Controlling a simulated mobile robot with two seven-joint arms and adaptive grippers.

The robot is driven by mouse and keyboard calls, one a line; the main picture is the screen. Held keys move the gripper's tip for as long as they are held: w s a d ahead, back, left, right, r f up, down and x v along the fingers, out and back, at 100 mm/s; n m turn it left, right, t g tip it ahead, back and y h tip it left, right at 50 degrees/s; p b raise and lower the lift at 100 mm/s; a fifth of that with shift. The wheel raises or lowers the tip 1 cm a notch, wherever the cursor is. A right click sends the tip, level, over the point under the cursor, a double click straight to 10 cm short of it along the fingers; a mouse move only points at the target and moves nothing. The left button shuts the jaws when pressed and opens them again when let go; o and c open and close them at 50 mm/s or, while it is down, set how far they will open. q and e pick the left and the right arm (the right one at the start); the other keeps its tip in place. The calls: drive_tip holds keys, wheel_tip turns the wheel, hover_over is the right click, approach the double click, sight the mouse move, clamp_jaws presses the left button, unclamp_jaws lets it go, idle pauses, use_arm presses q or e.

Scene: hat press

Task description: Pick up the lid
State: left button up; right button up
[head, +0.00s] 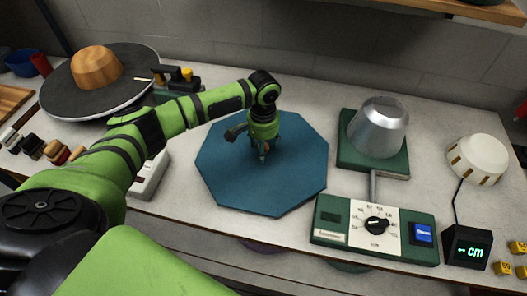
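A wide dark round disc with a wooden dome at its centre (98,68) is at the far left of the table; it looks like a lid, though I cannot be sure. It rests tilted on something mostly hidden beneath it. My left gripper (263,156) points down over a blue octagonal mat (230,185) in the middle of the table, well to the right of the disc. I see nothing held in it, but its fingers are too small to tell open from shut. My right gripper is not in view.
A metal cup-shaped dome (379,126) sits on a green base (350,158), behind a control panel with a dial (376,225). A white round cap (478,158) and a small display (467,248) stand at the right. A blue bowl (22,62) and several small tools lie at the left.

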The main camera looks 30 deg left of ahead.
use_arm(q)
drive_tip(key=shift+f, duration=0.15)
clamp_jaws()
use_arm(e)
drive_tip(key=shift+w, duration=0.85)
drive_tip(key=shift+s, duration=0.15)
